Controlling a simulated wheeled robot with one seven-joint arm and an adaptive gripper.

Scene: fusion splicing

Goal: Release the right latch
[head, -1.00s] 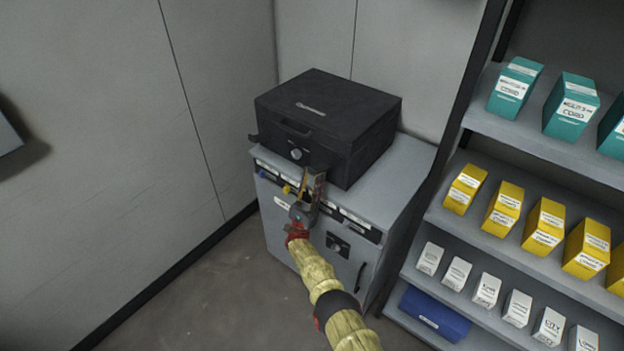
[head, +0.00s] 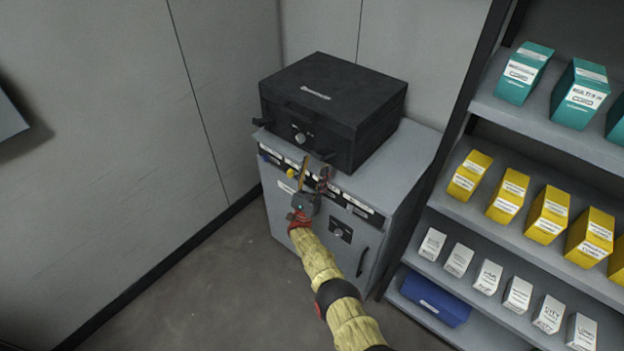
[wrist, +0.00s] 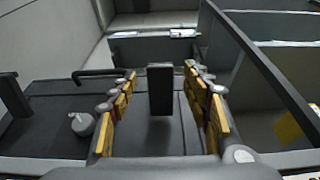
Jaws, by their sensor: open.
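The black case (head: 335,108) sits shut on top of the grey cabinet. Its right latch (head: 327,155) sticks out from the lower front edge, much as the left latch (head: 261,122) does at the other end. My gripper (head: 314,174) is open, just in front of and below the right latch. In the wrist view the right latch (wrist: 160,88) appears as a dark upright tab between the spread yellow fingers, with gaps on both sides. Whether it is at fingertip depth I cannot tell. The left latch (wrist: 14,95) shows at the far left there.
The case's carry handle (head: 299,109) and round knob (head: 300,138) are left of the right latch. The grey cabinet (head: 408,150) has a front handle and a labelled strip. A shelf (head: 480,215) with boxes stands to the right. The floor at left is clear.

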